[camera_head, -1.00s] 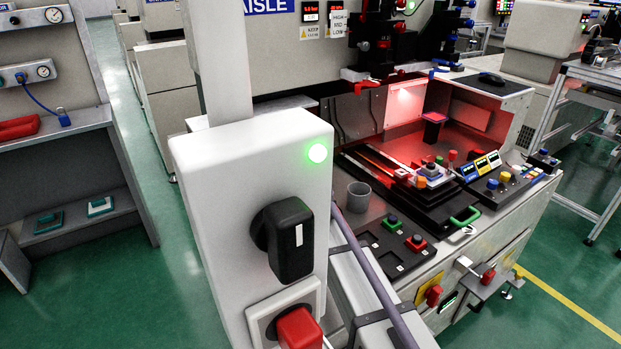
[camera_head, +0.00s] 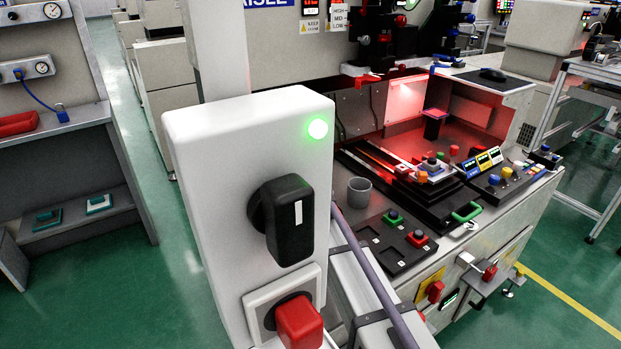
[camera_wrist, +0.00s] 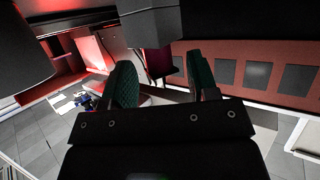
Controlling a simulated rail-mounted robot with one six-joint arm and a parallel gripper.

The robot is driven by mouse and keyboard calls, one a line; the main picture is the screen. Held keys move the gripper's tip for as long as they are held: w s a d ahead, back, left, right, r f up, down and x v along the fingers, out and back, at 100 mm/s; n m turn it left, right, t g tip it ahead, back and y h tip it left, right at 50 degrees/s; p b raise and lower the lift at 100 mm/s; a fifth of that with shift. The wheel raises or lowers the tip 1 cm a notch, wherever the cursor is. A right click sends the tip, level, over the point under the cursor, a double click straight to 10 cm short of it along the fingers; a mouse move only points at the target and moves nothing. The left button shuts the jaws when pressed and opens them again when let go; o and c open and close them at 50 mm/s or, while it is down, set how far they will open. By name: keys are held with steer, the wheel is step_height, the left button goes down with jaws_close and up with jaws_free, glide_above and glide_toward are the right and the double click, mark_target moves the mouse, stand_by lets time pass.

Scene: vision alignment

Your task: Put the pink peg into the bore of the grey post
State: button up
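A grey cylinder with an open top (camera_head: 359,190), which looks like the grey post, stands upright on the dark bench deck left of the black slide. I cannot pick out the pink peg for certain; small red-topped parts, such as a red knob (camera_head: 454,150), stand farther back under red light. In the wrist view my gripper (camera_wrist: 160,75) shows two green-padded fingers held apart. A dark red piece (camera_wrist: 160,62) shows in the gap between them, and I see no finger contact on it. My gripper does not show in the head view.
A black slide with a green handle (camera_head: 467,212) crosses the bench. Green and red buttons sit on a black panel (camera_head: 388,242) in front. A sloped control box (camera_head: 490,182) stands right. A dark post (camera_head: 434,124) rises behind. Bare deck lies around the grey cylinder.

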steer(key=p+v, duration=0.4)
steer(key=v, duration=0.6)
steer(key=shift+s, duration=0.4)
steer(key=shift+r, duration=0.1)
